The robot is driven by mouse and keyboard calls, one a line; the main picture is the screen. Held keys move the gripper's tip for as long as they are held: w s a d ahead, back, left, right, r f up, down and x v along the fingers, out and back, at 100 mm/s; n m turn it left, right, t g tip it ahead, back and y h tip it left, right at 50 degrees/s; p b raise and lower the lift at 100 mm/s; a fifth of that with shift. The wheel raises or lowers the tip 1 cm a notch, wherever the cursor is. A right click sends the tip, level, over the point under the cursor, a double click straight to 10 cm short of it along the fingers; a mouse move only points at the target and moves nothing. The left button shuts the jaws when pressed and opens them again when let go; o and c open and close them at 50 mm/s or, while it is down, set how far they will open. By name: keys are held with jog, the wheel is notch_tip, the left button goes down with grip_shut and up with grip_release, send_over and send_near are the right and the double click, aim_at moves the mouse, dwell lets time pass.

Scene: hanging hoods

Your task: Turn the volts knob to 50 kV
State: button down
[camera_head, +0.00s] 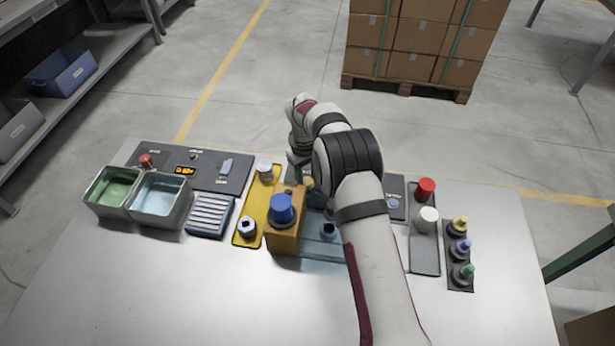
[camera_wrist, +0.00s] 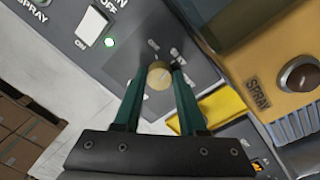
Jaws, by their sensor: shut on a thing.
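In the wrist view a round tan knob (camera_wrist: 159,74) stands on a grey panel, with small slanted labels around it that I cannot read. I take it for the volts knob; its pointer setting is not readable. My gripper (camera_wrist: 158,83) has its two green fingers on either side of the knob, shut on it. In the head view my gripper (camera_head: 299,165) is low over the back row of panels, and my wrist and forearm hide much of the area to its right.
The wrist view shows a white ON/OFF switch (camera_wrist: 92,27), a lit green lamp (camera_wrist: 109,42) and a yellow housing with a brown button (camera_wrist: 299,75). In the head view a blue-topped box (camera_head: 283,240) stands in front of my gripper. Grey bins (camera_head: 162,221) stand left; the table's front is clear.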

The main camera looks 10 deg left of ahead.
jog(key=shift+m, duration=0.6)
jog(key=shift+c, duration=2.3)
grip_release()
notch_tip(320, 180, up, 16)
jog(key=shift+s+a, duration=0.25)
jog(key=shift+a, duration=0.1)
jog(key=shift+f, duration=0.1)
